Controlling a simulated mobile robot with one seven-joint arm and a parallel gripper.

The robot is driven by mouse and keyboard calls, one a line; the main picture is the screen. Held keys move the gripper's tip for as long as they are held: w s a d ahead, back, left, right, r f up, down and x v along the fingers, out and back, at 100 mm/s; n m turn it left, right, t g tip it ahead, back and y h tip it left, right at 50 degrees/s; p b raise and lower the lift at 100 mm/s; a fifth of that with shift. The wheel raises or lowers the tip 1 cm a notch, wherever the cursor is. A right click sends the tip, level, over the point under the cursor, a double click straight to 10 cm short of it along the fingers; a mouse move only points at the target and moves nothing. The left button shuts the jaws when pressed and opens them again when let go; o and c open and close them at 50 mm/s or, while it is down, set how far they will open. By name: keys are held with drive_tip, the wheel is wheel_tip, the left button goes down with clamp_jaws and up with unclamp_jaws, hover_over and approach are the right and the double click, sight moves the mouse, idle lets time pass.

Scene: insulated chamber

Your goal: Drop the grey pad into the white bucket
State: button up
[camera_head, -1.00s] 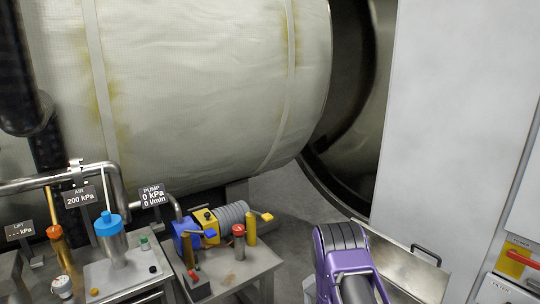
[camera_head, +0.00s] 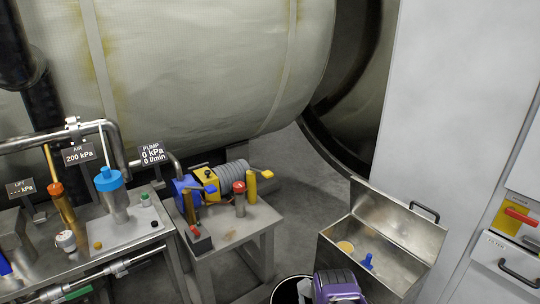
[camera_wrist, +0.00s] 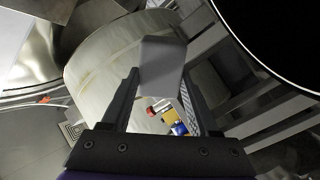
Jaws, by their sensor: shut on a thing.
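The grey pad (camera_wrist: 162,68) is a flat, pale grey piece held between the fingertips of my gripper (camera_wrist: 160,80) in the wrist view. The fingers are shut on it, one at each side. The white bucket (camera_head: 283,280) is partly in view at the bottom edge of the head view, with a pale rim and a dark inside. A large dark round opening with a thin white rim, which looks like the bucket (camera_wrist: 250,58), fills the upper right of the wrist view. The pad appears beside that opening, not inside it.
An open metal box (camera_head: 343,262) with a blue item and a tan round item stands right of the bucket. A small table (camera_head: 232,229) with a pump stands left. A workbench (camera_head: 120,232) is farther left, a white cabinet (camera_head: 450,100) at right. Grey floor lies between.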

wheel_tip(320, 180, down, 4)
drive_tip(key=shift+f+b, duration=0.1)
drive_tip(key=shift+b, duration=1.15)
drive_tip(key=o, duration=1.3)
drive_tip(key=shift+c, duration=0.2)
drive_tip(key=shift+s, duration=0.1)
